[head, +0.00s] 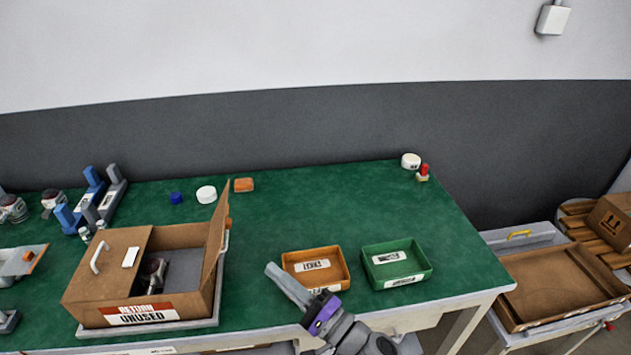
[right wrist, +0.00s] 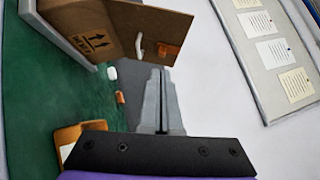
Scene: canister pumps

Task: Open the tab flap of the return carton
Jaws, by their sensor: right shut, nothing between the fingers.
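The return carton (head: 190,305) is a brown box labelled "RETURN UNUSED" at the left of the green table. Its right flap (head: 214,245) stands raised, nearly upright, with a white handle and an orange tab (head: 229,223) on its outer face. Its left flap (head: 108,265) lies flat over the left part. Through the opening a dark pump part (head: 154,275) shows inside. In the right wrist view the raised flap (right wrist: 125,28) shows its handle and orange tab (right wrist: 167,49). My right gripper (head: 270,267) is shut and empty, right of the carton and apart from the flap. My left gripper is not in view.
An orange tray (head: 344,284) and a green tray (head: 427,276) stand right of the carton, close by my right gripper. Blue and grey holders (head: 85,205) stand behind the carton. The table's middle and back right are mostly clear.

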